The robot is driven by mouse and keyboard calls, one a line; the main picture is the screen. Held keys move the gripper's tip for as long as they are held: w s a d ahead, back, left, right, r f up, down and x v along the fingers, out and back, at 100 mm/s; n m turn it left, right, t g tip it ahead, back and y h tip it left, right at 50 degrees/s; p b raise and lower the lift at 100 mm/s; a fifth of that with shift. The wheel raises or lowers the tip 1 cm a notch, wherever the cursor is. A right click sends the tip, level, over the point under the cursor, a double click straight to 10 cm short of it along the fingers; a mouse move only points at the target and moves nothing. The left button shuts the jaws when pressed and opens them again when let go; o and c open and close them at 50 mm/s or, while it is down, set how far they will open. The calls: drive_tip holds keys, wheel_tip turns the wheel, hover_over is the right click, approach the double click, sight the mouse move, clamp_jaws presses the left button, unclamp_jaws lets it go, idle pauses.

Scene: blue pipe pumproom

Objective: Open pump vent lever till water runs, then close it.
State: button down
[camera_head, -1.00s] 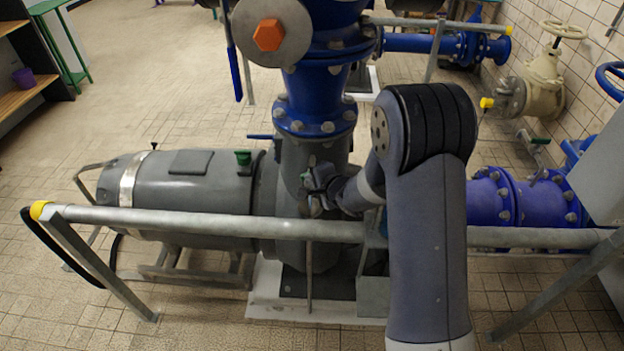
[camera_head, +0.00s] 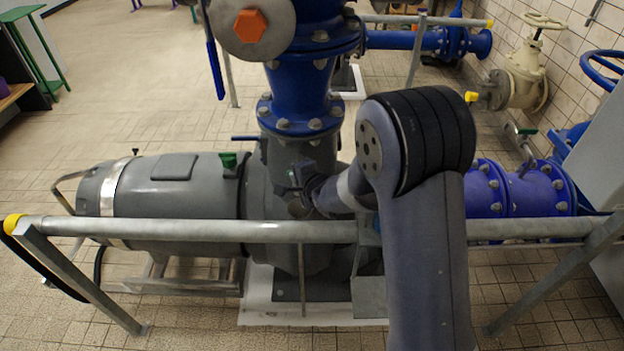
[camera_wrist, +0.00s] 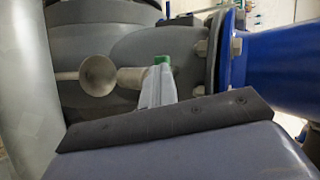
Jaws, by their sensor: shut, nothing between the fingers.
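My gripper (camera_head: 298,178) is shut and empty, close to the grey pump casing (camera_head: 283,235) below the blue flange. In the wrist view, its pale finger (camera_wrist: 156,88) points at the casing. A small green part (camera_wrist: 162,60) shows right at the fingertip. It may be the vent lever's handle, but I cannot tell whether they touch or how the lever is turned. A pale funnel-shaped cup (camera_wrist: 98,74) with a short pipe is left of the finger. I see no running water. My wrist hides the lever in the head view.
A grey rail (camera_head: 190,230) with a yellow end cap crosses in front of the pump, under my arm. The grey motor (camera_head: 180,198) carries a green fitting (camera_head: 229,162). Blue piping (camera_head: 510,187) lies at right.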

drive_tip(key=shift+w+a+r+p, duration=0.1)
drive_tip(key=shift+a+r+p, duration=0.1)
drive_tip(key=shift+a+p, duration=0.45)
idle(0.6)
drive_tip(key=shift+a, duration=0.15)
